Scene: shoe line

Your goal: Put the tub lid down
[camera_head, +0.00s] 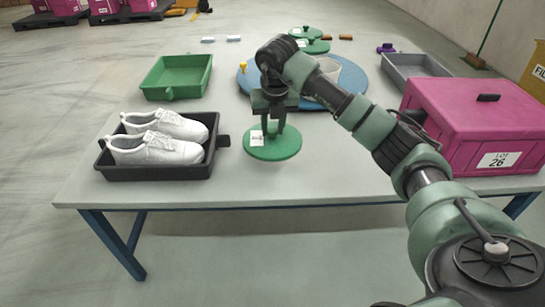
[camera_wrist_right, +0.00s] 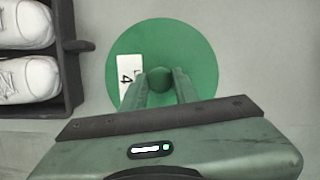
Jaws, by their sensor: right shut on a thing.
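The tub lid is a round green disc with a knob and a white label; it shows in the head view (camera_head: 285,149) and in the right wrist view (camera_wrist_right: 195,55). It lies flat at or just above the grey table top, right of the black shoe tray; I cannot tell whether it touches the table. My right gripper (camera_head: 273,130) is above the lid and shut on its knob, which sits between the fingers in the wrist view (camera_wrist_right: 159,78). My left gripper is not in view.
White shoes (camera_head: 160,140) sit in a black tray (camera_head: 165,173) at left. A green tray (camera_head: 152,96), a blue round board (camera_head: 243,82) with a tub, more green lids (camera_head: 312,47) and a grey tray (camera_head: 390,72) stand behind. A magenta crate (camera_head: 455,130) stands at right. The front middle is clear.

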